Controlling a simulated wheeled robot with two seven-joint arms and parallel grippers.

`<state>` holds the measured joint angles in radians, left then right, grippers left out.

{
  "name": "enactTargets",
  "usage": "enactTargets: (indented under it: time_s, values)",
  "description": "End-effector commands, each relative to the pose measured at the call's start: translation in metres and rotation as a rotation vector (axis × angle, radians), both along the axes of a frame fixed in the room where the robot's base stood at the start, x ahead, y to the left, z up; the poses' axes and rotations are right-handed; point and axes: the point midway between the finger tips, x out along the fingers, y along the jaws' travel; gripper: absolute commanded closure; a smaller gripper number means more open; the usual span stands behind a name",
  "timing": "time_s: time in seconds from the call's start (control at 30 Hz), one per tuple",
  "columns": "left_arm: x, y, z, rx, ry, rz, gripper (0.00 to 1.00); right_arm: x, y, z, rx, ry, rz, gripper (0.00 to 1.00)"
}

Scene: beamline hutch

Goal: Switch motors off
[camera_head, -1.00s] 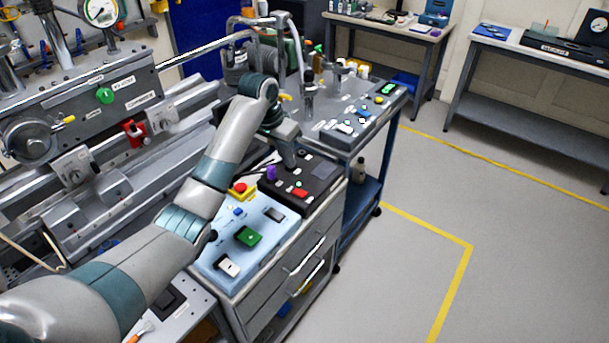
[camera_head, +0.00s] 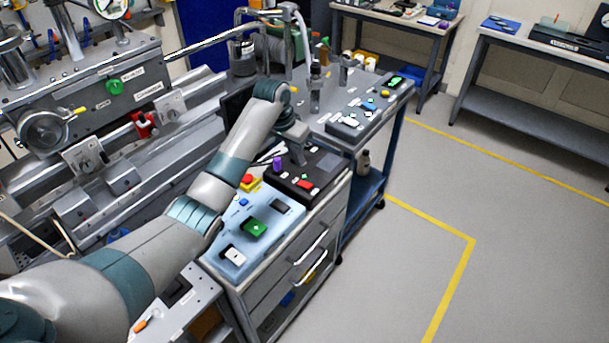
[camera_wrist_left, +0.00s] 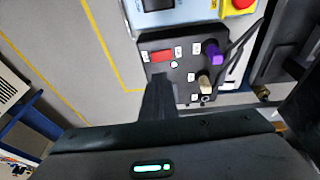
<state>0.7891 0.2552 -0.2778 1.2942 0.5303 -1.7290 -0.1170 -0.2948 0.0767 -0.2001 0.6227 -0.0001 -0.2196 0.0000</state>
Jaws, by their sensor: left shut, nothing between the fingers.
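A black control box (camera_head: 325,168) sits on the grey cabinet, with a red rocker switch (camera_head: 305,184) and a purple knob (camera_head: 278,163). In the wrist view the box (camera_wrist_left: 186,88) also shows the red switch (camera_wrist_left: 161,56), the purple knob (camera_wrist_left: 214,55) and a beige knob (camera_wrist_left: 205,82). The labels are too small to read. My left gripper (camera_head: 300,162) is shut and empty, pointing down over the back part of the box. In the wrist view its dark fingers (camera_wrist_left: 158,82) end close below the red switch; contact cannot be told. My right gripper is out of view.
A light blue panel (camera_head: 226,262) stands beside the box, with a green button (camera_head: 254,229), a white rocker (camera_head: 234,255) and a red-on-yellow stop button (camera_head: 249,182). A trolley with another control panel (camera_head: 352,122) is behind. The floor at right is clear.

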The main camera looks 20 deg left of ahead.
Motion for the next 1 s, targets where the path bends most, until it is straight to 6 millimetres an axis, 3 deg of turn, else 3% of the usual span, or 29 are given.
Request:
enactTargets:
  time_s: [0.3, 0.5, 0.7, 1.0]
  values:
    - [0.012, -0.010, -0.052, 0.000, 0.005, -0.001, 1.00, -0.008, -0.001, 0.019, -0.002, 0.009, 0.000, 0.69]
    - [0.009, -0.015, -0.077, 0.001, 0.004, -0.002, 1.00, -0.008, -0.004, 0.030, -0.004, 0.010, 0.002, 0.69]
    - [0.009, -0.016, -0.088, 0.002, 0.000, -0.001, 1.00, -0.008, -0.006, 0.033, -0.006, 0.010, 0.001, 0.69]
    - [0.009, -0.016, -0.089, 0.001, 0.000, -0.001, 1.00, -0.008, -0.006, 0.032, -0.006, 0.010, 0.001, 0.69]
